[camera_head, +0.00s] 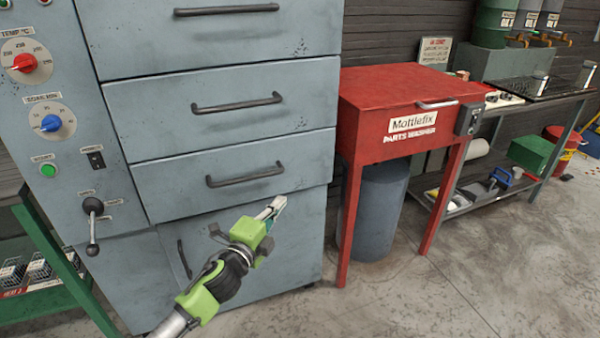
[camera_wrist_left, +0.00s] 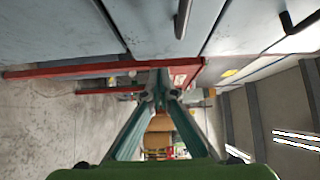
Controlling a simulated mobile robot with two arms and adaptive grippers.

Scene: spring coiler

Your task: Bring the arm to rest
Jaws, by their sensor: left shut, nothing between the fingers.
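My left gripper (camera_head: 275,206) is on the green and black left arm (camera_head: 230,265) that comes in from the bottom left of the head view. Its fingers are together with nothing between them, in front of the lower part of the grey oven cabinet (camera_head: 270,165). In the left wrist view the two teal fingers (camera_wrist_left: 159,98) converge to a point, with no object held there. The gripper appears apart from the cabinet's handles. My right gripper does not show in either view.
The cabinet has drawer handles (camera_head: 245,174) and a lever (camera_head: 92,222) that stick out. A red parts washer (camera_head: 395,125) stands to the right, with a grey-blue barrel (camera_head: 378,210) under it. A green rack (camera_head: 62,265) is at the left. The concrete floor (camera_head: 480,270) at the lower right is clear.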

